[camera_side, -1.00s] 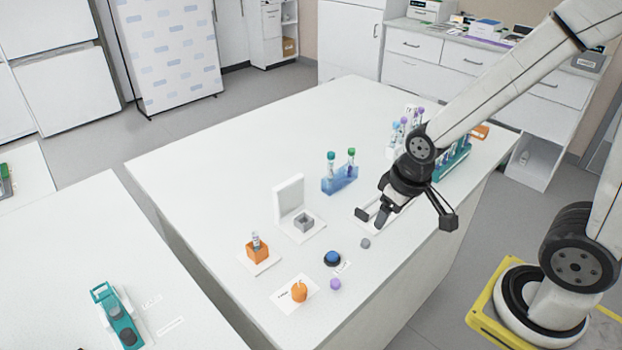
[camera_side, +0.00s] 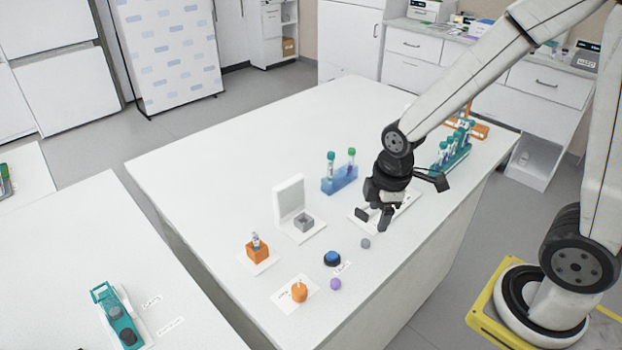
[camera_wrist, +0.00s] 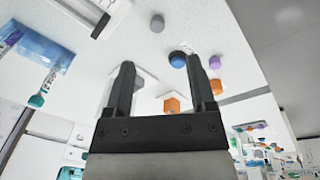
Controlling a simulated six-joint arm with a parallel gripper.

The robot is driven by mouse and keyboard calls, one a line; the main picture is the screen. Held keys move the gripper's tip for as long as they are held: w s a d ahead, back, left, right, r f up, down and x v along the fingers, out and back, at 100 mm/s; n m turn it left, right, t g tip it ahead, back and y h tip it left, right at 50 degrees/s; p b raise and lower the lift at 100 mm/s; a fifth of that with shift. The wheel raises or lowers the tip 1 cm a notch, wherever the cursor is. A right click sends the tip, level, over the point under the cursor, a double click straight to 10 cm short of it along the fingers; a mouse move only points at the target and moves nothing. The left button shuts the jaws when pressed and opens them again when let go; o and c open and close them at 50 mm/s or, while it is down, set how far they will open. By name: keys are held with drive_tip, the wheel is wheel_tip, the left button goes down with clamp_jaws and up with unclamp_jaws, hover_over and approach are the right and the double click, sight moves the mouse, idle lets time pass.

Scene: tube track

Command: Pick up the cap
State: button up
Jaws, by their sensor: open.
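Two small loose cap-like pieces lie on the white table; I cannot tell which one the task means. The grey one (camera_side: 365,243) is just below and left of my gripper (camera_side: 373,218). The purple one (camera_side: 335,284) is nearer the table's front edge. In the wrist view the grey piece (camera_wrist: 157,22) is beyond the fingertips, and the purple piece (camera_wrist: 214,62) is beside the right finger. My gripper (camera_wrist: 160,72) is open and empty, above the table, its fingers apart and touching neither piece.
A blue round button (camera_side: 332,259) sits between the two pieces. An orange holder (camera_side: 299,293), an orange tube block (camera_side: 258,253), a grey block (camera_side: 303,223) and a blue tube rack (camera_side: 340,181) stand around. A teal rack (camera_side: 452,153) is behind my arm.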

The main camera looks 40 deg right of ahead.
sight(366, 241)
drive_tip(key=n, duration=0.3)
drive_tip(key=w+n, duration=0.1)
drive_tip(key=n, duration=0.1)
drive_tip(key=shift+w+f+n+g, duration=0.1)
drive_tip(key=shift+f+n+g, duration=0.2)
drive_tip(key=shift+f+g, duration=0.1)
drive_tip(key=n, duration=0.3)
drive_tip(key=w+n, duration=0.1)
drive_tip(key=n, duration=0.1)
drive_tip(key=shift+a+f+g, duration=0.1)
drive_tip(key=shift+f+g, duration=0.2)
drive_tip(key=shift+f, duration=0.1)
drive_tip(key=shift+f, duration=0.15)
drive_tip(key=shift+f, duration=1.15)
drive_tip(key=shift+f, duration=0.1)
drive_tip(key=shift+s+f, duration=0.1)
drive_tip(key=shift+f, duration=2.4)
clamp_jaws()
